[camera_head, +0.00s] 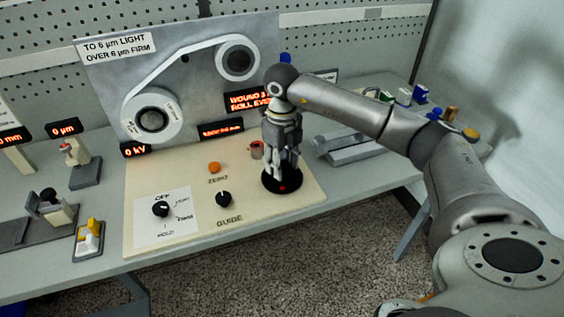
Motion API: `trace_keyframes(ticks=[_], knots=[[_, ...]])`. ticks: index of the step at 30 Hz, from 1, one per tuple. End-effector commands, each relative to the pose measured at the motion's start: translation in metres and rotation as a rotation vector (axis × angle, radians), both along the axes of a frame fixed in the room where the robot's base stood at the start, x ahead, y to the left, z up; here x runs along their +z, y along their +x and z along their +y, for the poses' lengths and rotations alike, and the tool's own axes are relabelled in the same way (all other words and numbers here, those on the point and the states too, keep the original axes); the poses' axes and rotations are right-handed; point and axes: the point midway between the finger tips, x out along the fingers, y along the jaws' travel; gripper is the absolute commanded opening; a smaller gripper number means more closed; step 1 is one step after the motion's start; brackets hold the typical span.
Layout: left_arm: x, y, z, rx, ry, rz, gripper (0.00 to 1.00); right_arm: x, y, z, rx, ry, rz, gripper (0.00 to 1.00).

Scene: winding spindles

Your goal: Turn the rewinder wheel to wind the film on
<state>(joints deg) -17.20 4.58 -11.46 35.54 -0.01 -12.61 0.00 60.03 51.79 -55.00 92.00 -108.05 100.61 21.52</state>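A round black wheel (283,186) with a small red mark lies at the right end of the cream control panel (180,205); I take it to be the rewinder wheel. My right gripper (281,174) points down over it, its fingers at or just above the wheel's top and hiding part of it. I cannot tell whether the fingers touch or grip anything there. On the upright grey board behind, a pale film band (178,62) runs from a large white roll (152,117) up to a smaller spool (238,60). My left gripper is not in view.
The panel has an orange button (214,168), a black guide knob (224,199) and an OFF/HOLD dial (161,209). A lit "WOUND… ROLL EVEN" display (246,101) is partly hidden by my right arm. Small devices stand left; a grey fixture (350,148) and colored items stand right.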

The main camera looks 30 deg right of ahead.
Motion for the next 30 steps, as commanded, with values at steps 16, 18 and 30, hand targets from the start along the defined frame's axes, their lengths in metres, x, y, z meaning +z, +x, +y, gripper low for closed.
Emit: trace_keyframes(ticks=[16, 18, 30], knots=[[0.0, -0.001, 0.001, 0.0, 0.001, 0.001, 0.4, 0.007, 0.0, 0.0, 0.001, 0.001, 0.001, 0.6], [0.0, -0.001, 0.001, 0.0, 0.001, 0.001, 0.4, 0.017, 0.001, 0.0, 0.001, 0.001, -0.002, 0.6], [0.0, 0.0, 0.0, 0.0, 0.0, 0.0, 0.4, 0.097, 0.001, 0.0, 0.001, 0.002, -0.003, 0.6]])
